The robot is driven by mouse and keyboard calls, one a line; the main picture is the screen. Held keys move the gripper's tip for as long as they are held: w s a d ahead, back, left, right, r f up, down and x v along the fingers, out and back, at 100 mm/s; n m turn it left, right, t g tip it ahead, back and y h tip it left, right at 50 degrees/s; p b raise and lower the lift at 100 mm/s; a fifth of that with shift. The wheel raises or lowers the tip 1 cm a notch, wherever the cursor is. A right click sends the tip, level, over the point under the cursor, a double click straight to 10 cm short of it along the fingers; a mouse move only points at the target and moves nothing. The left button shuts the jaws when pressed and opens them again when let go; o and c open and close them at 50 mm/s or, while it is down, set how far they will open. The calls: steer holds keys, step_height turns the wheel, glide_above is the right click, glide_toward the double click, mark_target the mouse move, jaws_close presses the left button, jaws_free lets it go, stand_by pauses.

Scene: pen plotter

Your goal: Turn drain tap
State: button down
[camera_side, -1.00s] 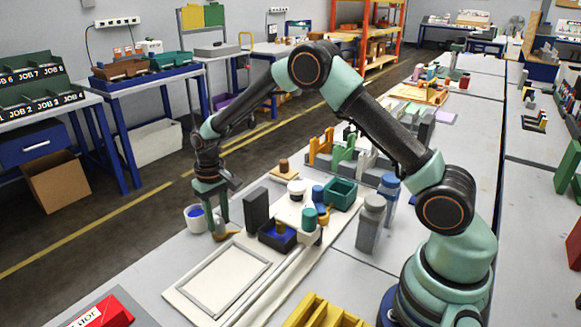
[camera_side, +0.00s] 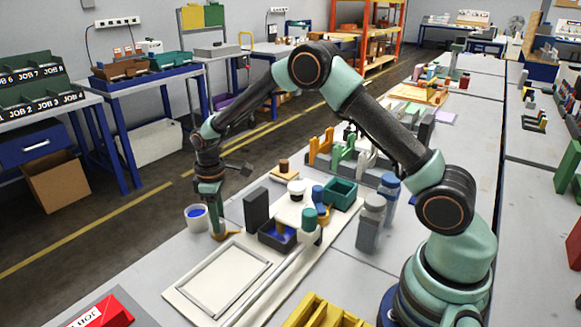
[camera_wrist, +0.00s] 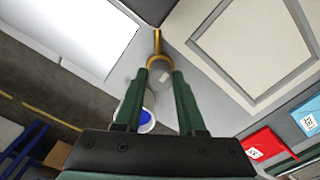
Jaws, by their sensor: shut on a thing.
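The drain tap (camera_side: 229,235) is a small orange-yellow piece low at the far left corner of the plotter board. In the wrist view the tap (camera_wrist: 157,44) shows as a rounded body with a narrow lever pointing away from me. My gripper (camera_side: 217,234) points down at the tap, its green fingers seen nearly edge-on in the side view. In the wrist view my gripper (camera_wrist: 160,72) has one fingertip on each side of the tap's round part and is shut on it. The fingers partly hide the tap in the side view.
A white cup with blue inside (camera_side: 197,217) stands close left of my fingers. The plotter board (camera_side: 180,292) with a grey frame lies in front. A red box (camera_side: 104,312) is nearer.

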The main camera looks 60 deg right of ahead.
steer(key=shift+r, duration=0.15)
stand_by(0.3)
steer(key=c, duration=0.5)
jaws_free()
step_height(320, 180, up, 12)
